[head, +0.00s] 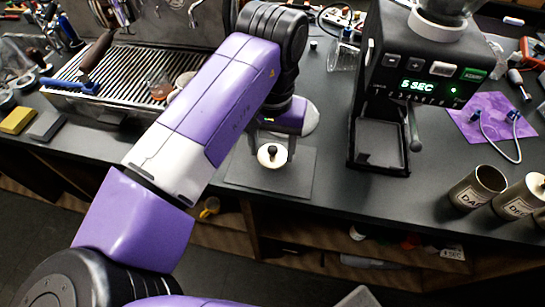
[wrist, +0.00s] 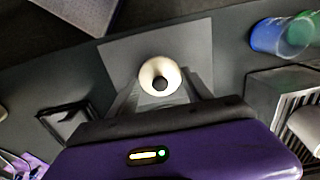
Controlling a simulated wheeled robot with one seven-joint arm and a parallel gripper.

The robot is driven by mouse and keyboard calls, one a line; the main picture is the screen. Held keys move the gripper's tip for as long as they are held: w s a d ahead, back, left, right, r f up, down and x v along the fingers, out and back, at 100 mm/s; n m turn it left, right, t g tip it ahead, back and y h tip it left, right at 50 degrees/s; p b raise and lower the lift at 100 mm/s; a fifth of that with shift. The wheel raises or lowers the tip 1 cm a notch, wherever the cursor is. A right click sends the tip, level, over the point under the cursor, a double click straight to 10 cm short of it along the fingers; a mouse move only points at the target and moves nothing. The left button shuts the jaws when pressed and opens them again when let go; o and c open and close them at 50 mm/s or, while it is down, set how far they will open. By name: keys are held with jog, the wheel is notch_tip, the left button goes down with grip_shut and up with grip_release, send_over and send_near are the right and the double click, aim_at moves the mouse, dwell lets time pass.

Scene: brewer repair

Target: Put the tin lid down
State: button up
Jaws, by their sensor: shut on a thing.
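The tin lid (head: 268,160) is a round cream disc with a dark knob on top. It also shows in the wrist view (wrist: 149,73), with the knob towards the camera. My gripper (head: 273,150) is shut on the lid, with a finger at each side. The lid is over a flat grey mat (head: 296,183) on the counter. I cannot tell whether it touches the mat or is slightly above it. An open tin (head: 474,190) stands at the right of the head view, beside another tin (head: 520,198) that appears lidded.
The black grinder (head: 385,110) with a lit display stands right of the mat. A purple cloth (head: 490,118) with a blue-ended cable lies further right. The espresso machine's drip tray (head: 135,75) is at the left. The mat lies near the counter's front edge, above open shelves.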

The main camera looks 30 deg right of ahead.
aim_at(272, 148)
jog(key=shift+f+b, duration=0.85)
jog(key=shift+f, duration=0.55)
jog(key=shift+f, duration=0.1)
jog(key=o, duration=1.3)
notch_tip(272, 148, up, 12)
jog(key=shift+r, duration=0.15)
